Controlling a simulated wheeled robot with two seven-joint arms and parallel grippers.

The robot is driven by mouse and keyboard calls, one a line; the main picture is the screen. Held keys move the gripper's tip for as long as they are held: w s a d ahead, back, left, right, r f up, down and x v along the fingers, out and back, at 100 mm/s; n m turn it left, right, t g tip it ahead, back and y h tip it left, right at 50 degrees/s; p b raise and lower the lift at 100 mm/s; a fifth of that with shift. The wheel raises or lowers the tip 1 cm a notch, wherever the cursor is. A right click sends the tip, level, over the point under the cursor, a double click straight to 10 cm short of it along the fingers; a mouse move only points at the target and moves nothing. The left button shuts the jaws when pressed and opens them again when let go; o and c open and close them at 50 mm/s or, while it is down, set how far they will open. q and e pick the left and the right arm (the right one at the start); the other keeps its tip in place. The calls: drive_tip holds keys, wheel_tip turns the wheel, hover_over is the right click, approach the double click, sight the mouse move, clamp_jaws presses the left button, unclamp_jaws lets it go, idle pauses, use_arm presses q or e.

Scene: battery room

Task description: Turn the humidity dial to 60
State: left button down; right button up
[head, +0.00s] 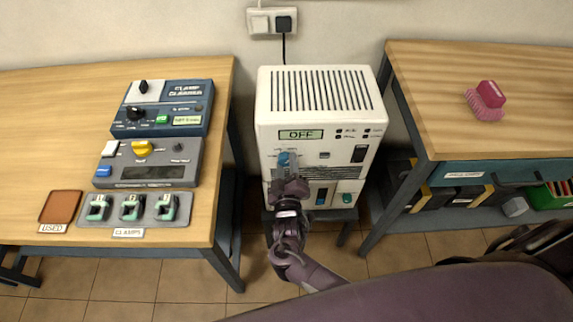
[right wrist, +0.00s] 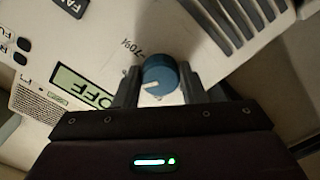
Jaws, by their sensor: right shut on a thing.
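The humidity dial (right wrist: 158,78) is a round blue knob with a white pointer mark on the front of a white dehumidifier (head: 318,97). In the head view the dial (head: 285,158) shows just above my right gripper (head: 287,172). My right gripper (right wrist: 160,88) is shut on the dial, one finger on each side of it. The display (head: 300,134) reads "OFF". My left gripper is not in view.
A wooden table (head: 50,100) on the left holds a clamp cleaner (head: 187,92), a grey device and several clamps. A wooden table (head: 440,90) on the right holds a pink brush (head: 487,98). The dehumidifier stands between the tables, plugged into a wall socket (head: 272,22).

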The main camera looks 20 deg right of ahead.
drive_tip(key=o, duration=1)
drive_tip(key=shift+s, duration=0.1)
drive_tip(key=v, duration=0.7)
drive_tip(key=shift+s, duration=0.3)
drive_tip(key=shift+a, duration=0.15)
drive_tip(key=s+d+f+g+y, duration=0.2)
drive_tip(key=s+d+f+g, duration=0.3)
drive_tip(key=f, duration=0.8)
drive_tip(key=s+f+g+y, duration=0.1)
drive_tip(key=s+f+g, duration=0.35)
drive_tip(key=f, duration=0.75)
drive_tip(key=s+d+f+m+g, duration=0.1)
drive_tip(key=s+f, duration=0.3)
drive_tip(key=s, duration=0.4)
drive_tip(key=s+d+f+m+g+y+p, duration=0.1)
drive_tip(key=s+d+f+g, duration=0.1)
drive_tip(key=s, duration=0.6)
drive_tip(key=s+d+f+m+g+y, duration=0.1)
drive_tip(key=s+f+g, duration=0.3)
drive_tip(key=s, duration=0.5)
wheel_tip(320, 180, down, 2)
drive_tip(key=shift+d+f+m, duration=0.1)
drive_tip(key=shift+d+m, duration=0.3)
drive_tip(key=shift+d, duration=0.05)
